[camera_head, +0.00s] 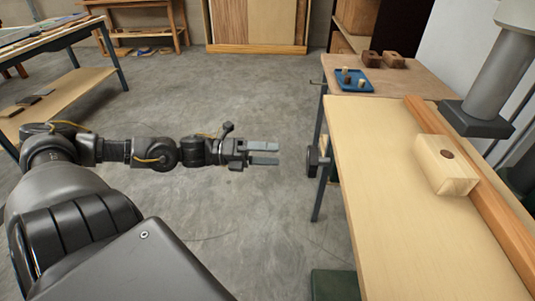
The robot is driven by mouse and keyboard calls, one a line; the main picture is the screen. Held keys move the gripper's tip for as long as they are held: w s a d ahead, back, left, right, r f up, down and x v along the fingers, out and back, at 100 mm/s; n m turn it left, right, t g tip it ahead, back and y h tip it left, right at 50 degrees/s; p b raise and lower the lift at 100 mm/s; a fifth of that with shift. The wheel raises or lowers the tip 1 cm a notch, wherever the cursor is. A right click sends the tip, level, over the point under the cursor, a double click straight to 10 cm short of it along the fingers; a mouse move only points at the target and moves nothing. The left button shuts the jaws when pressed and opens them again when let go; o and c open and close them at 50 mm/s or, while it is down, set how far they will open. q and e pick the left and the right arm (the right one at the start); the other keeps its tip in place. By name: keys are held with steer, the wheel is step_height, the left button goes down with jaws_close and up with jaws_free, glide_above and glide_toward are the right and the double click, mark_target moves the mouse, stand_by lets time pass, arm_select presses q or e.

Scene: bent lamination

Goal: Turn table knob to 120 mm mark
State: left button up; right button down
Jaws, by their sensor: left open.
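The table knob (313,160) is a dark round knob on the left side of the pale wooden table (385,190). My left gripper (278,153) reaches in from the left at about the knob's height in the picture. Its two grey fingers are apart with nothing between them, and a gap of floor shows between the fingertips and the knob. The 120 mm mark and any scale cannot be made out. My right gripper is not in view.
A light wooden block (445,172) with a dark round spot sits by a long orange-brown wood strip (500,225). A grey column with a dark foot (475,120) stands over the table. A blue tray (352,84) lies farther back.

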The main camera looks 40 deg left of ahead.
arm_select(q)
step_height(320, 180, up, 4)
steer(key=p, duration=0.3)
steer(key=n+p, duration=1.1)
steer(key=n, duration=1.6)
glide_toward(308, 161)
steer(key=p+x, duration=0.1)
steer(key=x, duration=0.7)
steer(key=shift+w+d+f+p, duration=0.1)
steer(key=shift+w+f+p, duration=0.1)
steer(key=shift+w+p, duration=0.25)
steer(key=shift+x, duration=0.8)
steer(key=shift+f, duration=0.1)
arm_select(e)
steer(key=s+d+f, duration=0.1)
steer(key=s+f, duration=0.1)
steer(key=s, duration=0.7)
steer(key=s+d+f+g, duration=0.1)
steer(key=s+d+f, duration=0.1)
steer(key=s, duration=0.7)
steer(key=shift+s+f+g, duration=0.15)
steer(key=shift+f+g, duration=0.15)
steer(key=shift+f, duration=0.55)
